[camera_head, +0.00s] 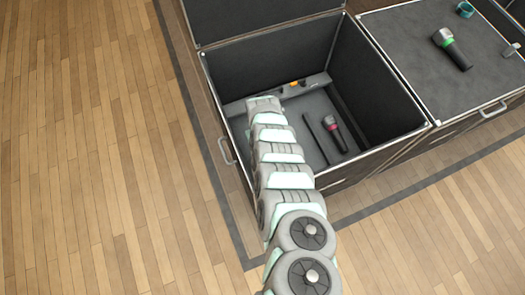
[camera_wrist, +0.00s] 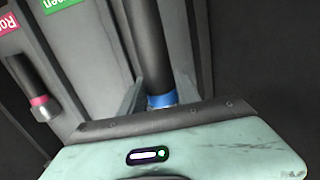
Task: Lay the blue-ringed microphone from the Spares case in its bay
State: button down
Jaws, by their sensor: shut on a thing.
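The blue-ringed microphone (camera_wrist: 151,45) is in my gripper (camera_wrist: 160,92) in the wrist view. Its dark handle runs up the picture between the two grey fingers, and its blue ring (camera_wrist: 162,100) shows close to the palm. Its head is hidden behind the gripper body. The fingers are shut on it. My arm reaches into an open, dark-lined case (camera_head: 224,84) in the head view, where its links hide the fingers and this microphone. A grey insert with bays lies in the case. I cannot tell whether the microphone touches a bay floor.
A pink-ringed microphone (camera_head: 333,130) lies in the insert right of my arm; it also shows in the wrist view (camera_wrist: 38,98). Red (camera_wrist: 7,22) and green (camera_wrist: 60,5) labels mark the insert.

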jog(key=shift+s+f, duration=0.3)
jog(key=shift+f, duration=0.4)
notch_tip(320, 180, down, 9)
jog(key=b, duration=0.9)
jog(key=shift+w+f, duration=0.1)
jog(key=c, duration=0.8)
grip_release()
jog(key=r+p, duration=0.2)
jog(key=r, duration=0.1)
jog(key=r+p, duration=0.2)
jog(key=r, duration=0.2)
jog(key=r+p, duration=0.2)
jog(key=r, duration=0.1)
jog(key=shift+w+r, duration=0.2)
jog(key=shift+w, duration=0.15)
jog(key=shift+r, duration=0.25)
jog(key=shift+s+a, duration=0.1)
